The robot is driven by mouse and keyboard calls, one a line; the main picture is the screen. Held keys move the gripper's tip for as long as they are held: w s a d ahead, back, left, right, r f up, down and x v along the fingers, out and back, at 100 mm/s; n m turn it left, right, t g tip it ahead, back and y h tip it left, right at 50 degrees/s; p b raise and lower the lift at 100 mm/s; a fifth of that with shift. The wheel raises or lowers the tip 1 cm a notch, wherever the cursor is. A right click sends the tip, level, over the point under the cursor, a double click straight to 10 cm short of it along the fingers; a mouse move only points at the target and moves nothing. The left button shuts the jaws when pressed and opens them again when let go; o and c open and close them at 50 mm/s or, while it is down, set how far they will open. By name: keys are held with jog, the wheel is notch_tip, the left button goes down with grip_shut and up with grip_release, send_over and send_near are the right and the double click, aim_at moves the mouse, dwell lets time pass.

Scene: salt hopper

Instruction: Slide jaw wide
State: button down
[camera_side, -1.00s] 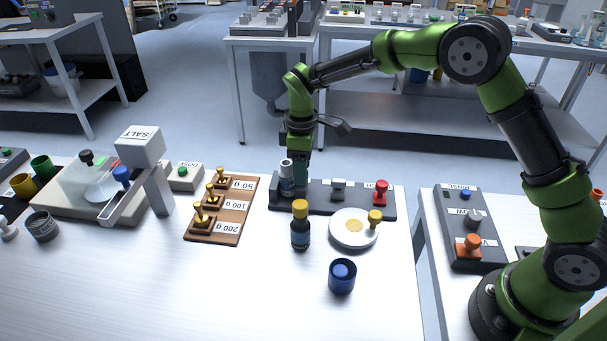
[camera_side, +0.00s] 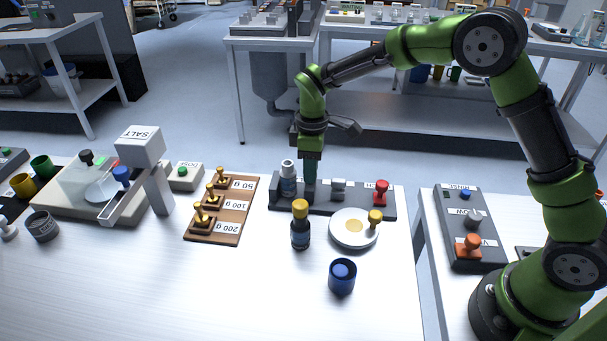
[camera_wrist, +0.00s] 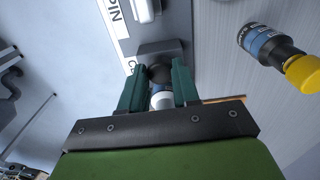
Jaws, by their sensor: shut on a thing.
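A dark fixture (camera_side: 350,208) lies along the back of the white table. A small bottle with a white cap (camera_side: 288,178) stands upright at its left end. My gripper (camera_side: 309,188) is low over the fixture, just right of that bottle. In the wrist view my gripper (camera_wrist: 159,78) has its green fingers around a dark round knob (camera_wrist: 160,72), which looks like the jaw's handle. The white and blue bottle (camera_wrist: 162,98) shows partly between the fingers, nearer the palm. The jaw itself is mostly hidden by my fingers.
A grey lever (camera_side: 338,187) and a red knob (camera_side: 381,188) stand farther right on the fixture. A yellow-capped dark bottle (camera_side: 300,230), a white dish (camera_side: 346,238) and a blue cup (camera_side: 342,281) stand in front. A weight board (camera_side: 232,222) lies left.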

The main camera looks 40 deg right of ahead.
jog(key=c, duration=0.8)
grip_release()
jog(key=shift+s+d, duration=0.15)
notch_tip(320, 180, up, 17)
jog(key=s+d+m+t+y, duration=0.1)
jog(key=s+m, duration=0.5)
jog(key=s, duration=0.6)
jog(key=s+d+m+t+y, duration=0.1)
jog(key=s+d+m+t, duration=0.3)
jog(key=s, duration=0.8)
jog(key=m+t, duration=0.2)
jog(key=m, duration=0.1)
jog(key=shift+d+r, duration=0.3)
